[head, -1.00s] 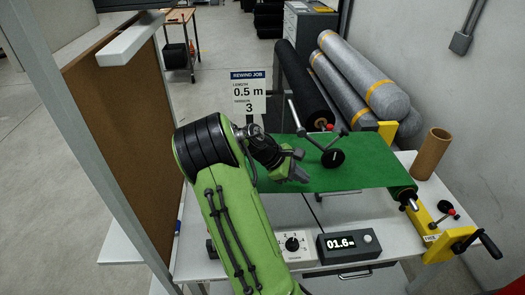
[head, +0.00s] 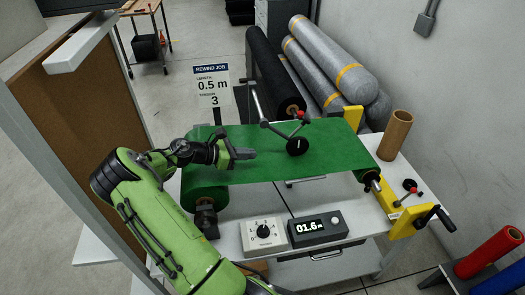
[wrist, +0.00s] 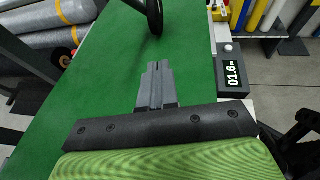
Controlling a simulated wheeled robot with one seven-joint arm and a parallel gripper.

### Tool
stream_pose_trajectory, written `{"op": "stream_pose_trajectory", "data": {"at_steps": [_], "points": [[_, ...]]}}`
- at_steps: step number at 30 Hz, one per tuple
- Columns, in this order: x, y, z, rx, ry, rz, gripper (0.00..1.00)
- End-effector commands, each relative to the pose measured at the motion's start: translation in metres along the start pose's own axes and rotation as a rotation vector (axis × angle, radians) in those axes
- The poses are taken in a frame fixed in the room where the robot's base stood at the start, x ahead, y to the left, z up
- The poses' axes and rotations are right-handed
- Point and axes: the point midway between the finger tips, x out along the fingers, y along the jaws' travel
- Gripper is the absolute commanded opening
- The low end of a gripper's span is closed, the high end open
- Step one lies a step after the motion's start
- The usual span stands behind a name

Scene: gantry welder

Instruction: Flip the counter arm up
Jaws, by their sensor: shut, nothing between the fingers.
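The counter arm (head: 263,113) is a thin grey jointed arm with a red knob, behind the green sheet. Its black wheel (head: 297,146) appears to rest on the green material (head: 330,157). In the wrist view the wheel (wrist: 155,15) shows at the top edge, ahead of my fingers. My gripper (head: 243,154) is shut and empty, over the green sheet to the left of the wheel and apart from it. Its closed fingers show in the wrist view (wrist: 155,88). The counter display (head: 318,228) reads 01.6 m.
A tension dial box (head: 264,235) sits beside the display. A sign (head: 213,87) reads rewind job, 0.5 m, tension 3. A yellow bracket with a black crank (head: 420,218) and a cardboard tube (head: 395,135) stand at the right. Grey rolls (head: 330,60) lie behind.

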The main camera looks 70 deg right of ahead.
Motion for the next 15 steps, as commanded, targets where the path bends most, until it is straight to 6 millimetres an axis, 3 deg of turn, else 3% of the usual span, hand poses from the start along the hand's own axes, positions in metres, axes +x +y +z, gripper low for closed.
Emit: {"op": "stream_pose_trajectory", "data": {"at_steps": [11, 15], "points": [[0.084, -0.002, 0.0, 0.001, 0.001, -0.005, 0.0], [0.105, -0.001, 0.013, 0.002, 0.002, -0.003, 0.0]]}}
